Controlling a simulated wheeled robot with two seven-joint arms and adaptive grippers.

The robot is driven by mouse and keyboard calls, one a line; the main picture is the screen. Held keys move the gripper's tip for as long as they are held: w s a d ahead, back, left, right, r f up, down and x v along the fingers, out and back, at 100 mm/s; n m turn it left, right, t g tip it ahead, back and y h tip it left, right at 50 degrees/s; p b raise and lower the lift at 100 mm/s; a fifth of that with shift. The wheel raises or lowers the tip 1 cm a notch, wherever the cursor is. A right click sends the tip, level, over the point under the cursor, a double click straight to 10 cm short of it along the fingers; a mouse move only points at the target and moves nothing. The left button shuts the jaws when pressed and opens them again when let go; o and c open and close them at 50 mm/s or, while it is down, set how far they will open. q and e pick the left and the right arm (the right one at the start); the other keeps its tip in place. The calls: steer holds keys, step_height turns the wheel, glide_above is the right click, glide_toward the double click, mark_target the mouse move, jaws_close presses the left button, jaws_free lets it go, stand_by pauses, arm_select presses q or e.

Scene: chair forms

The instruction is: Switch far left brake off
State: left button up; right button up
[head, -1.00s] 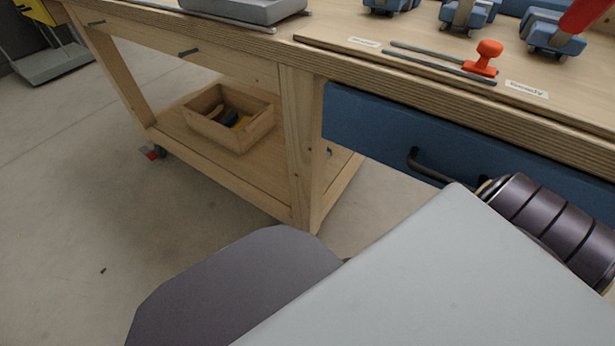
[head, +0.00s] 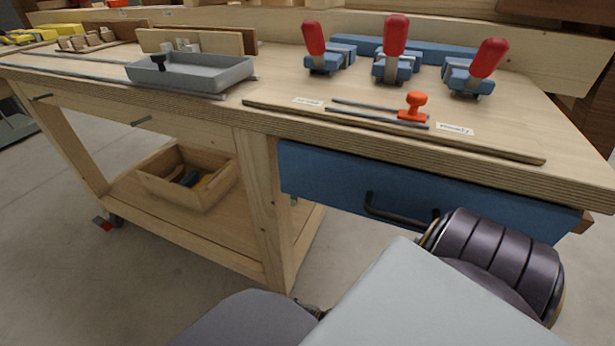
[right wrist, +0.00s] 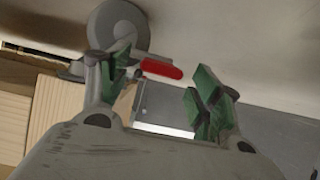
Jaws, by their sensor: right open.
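In the head view a small red brake lever (head: 103,225) shows by the caster wheel (head: 118,220) at the foot of the bench's far left leg. In the right wrist view a red brake lever (right wrist: 160,69) sits beside a grey caster wheel (right wrist: 118,27). I cannot tell for certain that both views show the same caster. My right gripper (right wrist: 160,82) is open, with green-padded fingers. The red lever lies between the fingertips in the picture; contact is not visible. My left gripper is not in view.
The wooden workbench has a lower shelf with a wooden box (head: 190,178). A blue drawer (head: 340,185) hangs under its top. A grey tray (head: 190,75), an orange-handled piece (head: 413,107) and red-handled clamps (head: 395,36) are on top. The floor (head: 50,260) at left is clear.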

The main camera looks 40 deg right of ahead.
steer(key=v, duration=1.1)
stand_by(0.6)
steer(key=shift+r, duration=0.1)
steer(key=shift+w, duration=0.1)
stand_by(0.4)
steer(key=w+a+r+g+h, duration=0.1)
steer(key=w+a+r+g, duration=0.1)
steer(key=w+a+r, duration=0.3)
steer(key=w+a+r+g, duration=0.2)
steer(key=a+r, duration=0.4)
steer(key=a, duration=0.1)
arm_select(q)
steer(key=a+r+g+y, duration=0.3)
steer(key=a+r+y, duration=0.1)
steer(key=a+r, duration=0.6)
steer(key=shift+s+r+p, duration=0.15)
steer(key=shift+p, duration=0.25)
arm_select(e)
steer(key=s+d+r+m+g+h, duration=0.1)
steer(key=s+d+r, duration=0.1)
steer(key=r, duration=0.8)
steer(key=s+d+r+m+g+h, duration=0.1)
steer(key=s+d+r+g+h, duration=0.1)
steer(key=r, duration=0.9)
steer(key=shift+s+d+g, duration=0.2)
steer(key=shift+s+g, duration=0.1)
